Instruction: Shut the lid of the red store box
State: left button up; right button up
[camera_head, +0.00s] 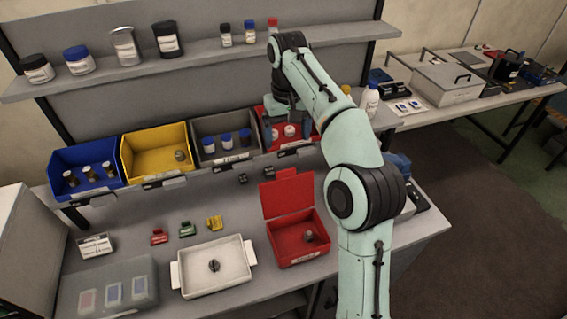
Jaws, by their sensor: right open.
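The red store box (298,256) sits on the bench in the middle, its lid (287,195) open and standing up at the back edge. A small grey metal cylinder (309,237) stands inside it. My right gripper (286,127) is open, high above and behind the box, in front of the red bin (262,138) on the rear rail. It is apart from the lid. My right arm passes just right of the store box. My left gripper is not in view.
Blue (85,158), yellow (155,150) and grey (218,138) bins line the rail. A white tray (243,262) with a dark part stands left of the store box. Small red, green and yellow pieces lie behind it. A shelf (205,52) with jars runs above.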

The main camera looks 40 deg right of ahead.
aim_at(286, 170)
jog(key=f, duration=1.1)
jog(key=shift+w+f, duration=0.25)
jog(key=shift+f, duration=0.15)
